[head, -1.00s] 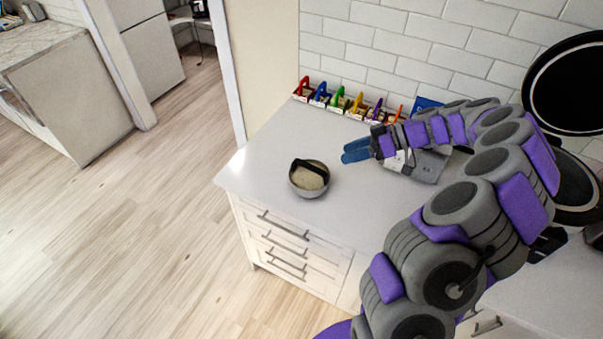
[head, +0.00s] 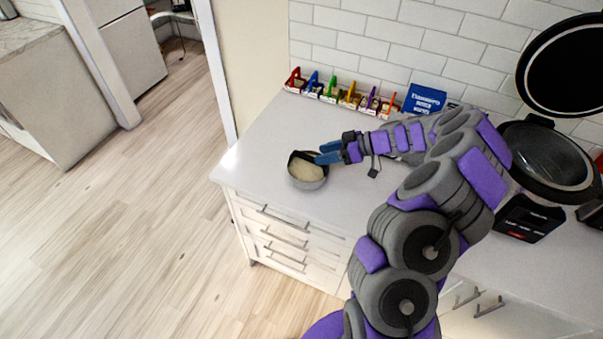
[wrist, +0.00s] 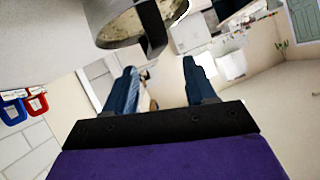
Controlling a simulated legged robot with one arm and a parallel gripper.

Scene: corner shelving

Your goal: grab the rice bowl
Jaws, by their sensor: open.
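The rice bowl (head: 308,173) is a grey bowl with pale contents and a black strip across its top. It sits on the white counter near the left front corner. My gripper (head: 329,154) is at the bowl's upper right rim, its blue fingers apart. I cannot tell from the head view whether they touch the rim. In the wrist view the bowl (wrist: 125,30) shows at the top, with its black strip hanging toward the gap between the blue fingers (wrist: 160,82). Nothing is seen between the fingertips.
The white counter (head: 255,150) is clear left of the bowl. Several coloured-handled boxes (head: 340,93) line the tiled wall, with a blue box (head: 424,99) beside them. A cooker with a glass top and raised black lid (head: 550,160) stands at right. Drawers (head: 285,235) are below.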

